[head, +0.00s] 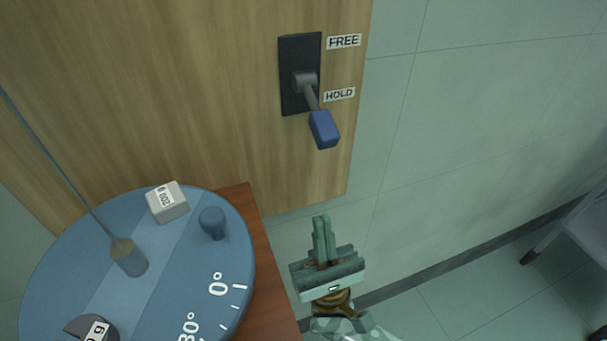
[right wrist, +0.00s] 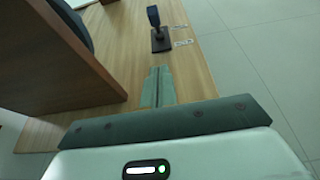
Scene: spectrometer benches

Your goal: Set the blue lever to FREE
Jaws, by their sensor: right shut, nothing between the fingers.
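The blue lever (head: 324,129) has a grey shaft and sits on a black plate (head: 300,75) on the wooden panel. It points down, beside the HOLD label (head: 339,94); the FREE label (head: 344,41) is above it. My right gripper (head: 321,222) is shut and empty, below the lever and apart from it. In the right wrist view the lever (right wrist: 153,16) stands out from its plate beyond my shut fingers (right wrist: 158,80). My left gripper is not in view.
A blue round table (head: 235,260) with degree marks stands at the lower left, bearing a white 200 g block (head: 167,202), a blue knob (head: 212,223) and a rod on a base. A wooden edge (head: 265,270) lies beside it. Open floor lies to the right, with a chair-like object (head: 585,225) at the far right.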

